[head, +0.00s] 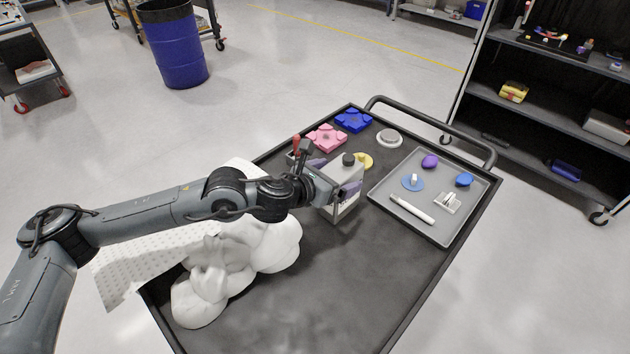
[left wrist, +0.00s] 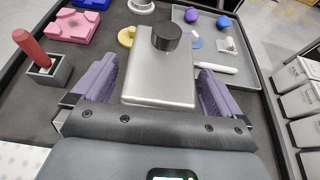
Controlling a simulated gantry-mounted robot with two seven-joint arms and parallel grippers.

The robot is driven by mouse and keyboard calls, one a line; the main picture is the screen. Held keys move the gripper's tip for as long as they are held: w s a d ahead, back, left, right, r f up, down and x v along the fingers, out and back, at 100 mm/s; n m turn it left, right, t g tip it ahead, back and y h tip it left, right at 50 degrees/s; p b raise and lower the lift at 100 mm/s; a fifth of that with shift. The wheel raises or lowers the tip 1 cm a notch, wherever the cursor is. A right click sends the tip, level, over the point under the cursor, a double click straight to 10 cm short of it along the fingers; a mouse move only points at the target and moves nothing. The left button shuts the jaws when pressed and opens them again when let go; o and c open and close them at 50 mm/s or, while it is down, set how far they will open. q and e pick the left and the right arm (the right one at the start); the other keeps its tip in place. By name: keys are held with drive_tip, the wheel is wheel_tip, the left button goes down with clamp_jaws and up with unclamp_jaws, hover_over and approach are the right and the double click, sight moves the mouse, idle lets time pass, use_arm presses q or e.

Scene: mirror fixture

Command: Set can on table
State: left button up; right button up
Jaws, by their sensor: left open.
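The can (head: 342,206) is a boxy pale-grey container with a black cap. It appears to stand upright on the black cart table (head: 375,268), near its middle. My left gripper (head: 334,182) is at the can, with its purple fingers on either side of it. In the left wrist view the can (left wrist: 158,84) sits between the open fingers (left wrist: 157,92), with a visible gap on the left and a smaller one on the right. The can's lower part is hidden in the wrist view. My right gripper is not in view.
A grey tray (head: 452,238) with small parts lies right of the can. Pink (head: 326,138) and blue (head: 353,120) blocks and a yellow disc (head: 364,161) lie behind it. A red-handled tool in a holder (left wrist: 48,68) is at left. White lumpy shapes (head: 275,243) fill the near left. The near right table is clear.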

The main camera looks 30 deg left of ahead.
use_arm(q)
drive_tip(key=p+v, duration=0.1)
drive_tip(key=v, duration=1)
drive_tip(key=shift+s+p, duration=0.25)
drive_tip(key=shift+p, duration=0.05)
drive_tip(key=shift+r, duration=0.1)
